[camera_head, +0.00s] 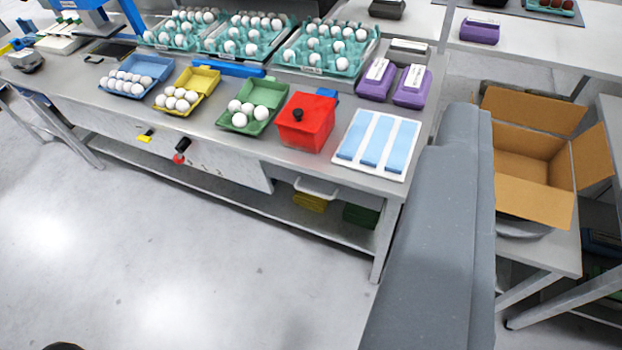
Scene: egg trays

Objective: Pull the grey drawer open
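A red box (304,130), egg cartons and a white board with blue strips (378,144) stand on the bench. Yellow cartons (310,202) lie on the shelf below. An open cardboard box (530,150) stands at right. The floor in front is clear.

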